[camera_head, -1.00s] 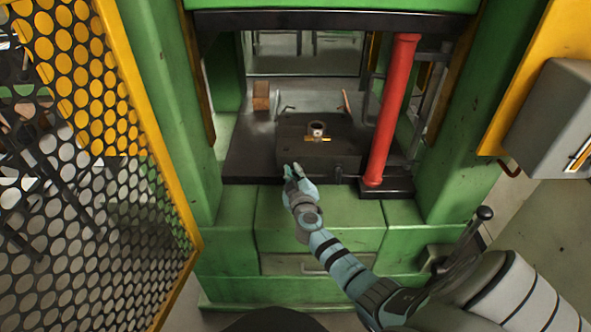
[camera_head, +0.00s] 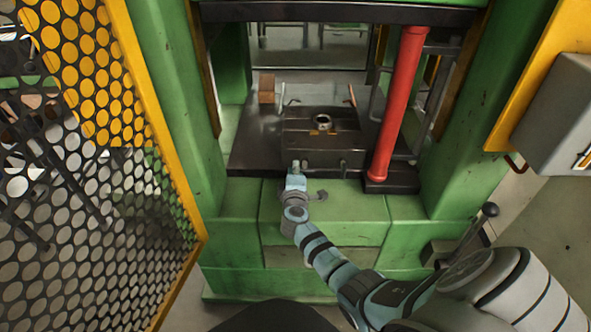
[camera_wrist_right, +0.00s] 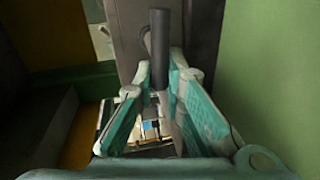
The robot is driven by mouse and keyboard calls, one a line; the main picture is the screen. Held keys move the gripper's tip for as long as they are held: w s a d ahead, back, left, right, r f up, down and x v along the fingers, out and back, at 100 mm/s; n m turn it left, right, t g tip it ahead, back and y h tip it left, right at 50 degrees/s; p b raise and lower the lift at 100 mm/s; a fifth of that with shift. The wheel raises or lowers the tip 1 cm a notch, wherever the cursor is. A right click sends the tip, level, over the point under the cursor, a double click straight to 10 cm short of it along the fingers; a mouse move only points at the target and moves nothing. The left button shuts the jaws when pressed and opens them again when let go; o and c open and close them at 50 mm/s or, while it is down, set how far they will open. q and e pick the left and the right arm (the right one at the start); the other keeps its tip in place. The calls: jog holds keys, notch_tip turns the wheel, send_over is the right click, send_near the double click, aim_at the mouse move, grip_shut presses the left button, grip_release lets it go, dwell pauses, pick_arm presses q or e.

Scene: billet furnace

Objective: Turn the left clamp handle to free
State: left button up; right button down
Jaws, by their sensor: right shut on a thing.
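A dark block (camera_head: 320,133) with a round opening (camera_head: 322,122) sits on the press bed. My right gripper (camera_head: 297,167) is at the front left of this block, against its lower edge. In the right wrist view its teal fingers (camera_wrist_right: 166,110) are shut on a dark upright rod with a rounded top, the left clamp handle (camera_wrist_right: 158,48). In the head view the gripper mostly hides this handle. A similar small clamp handle (camera_head: 343,164) stands at the block's front right. My left gripper is not in view.
A red column (camera_head: 398,105) stands right of the block. A yellow mesh guard (camera_head: 120,110) is on the left, a grey box (camera_head: 560,120) on the right. Green press ledges (camera_head: 330,207) lie in front.

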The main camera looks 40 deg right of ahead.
jog(key=shift+w+r+n, duration=0.1)
jog(key=shift+n, duration=0.3)
jog(key=c, duration=1.6)
grip_release()
jog(key=v, duration=0.7)
jog(key=shift+s+a, duration=0.1)
jog(key=shift+s, duration=0.1)
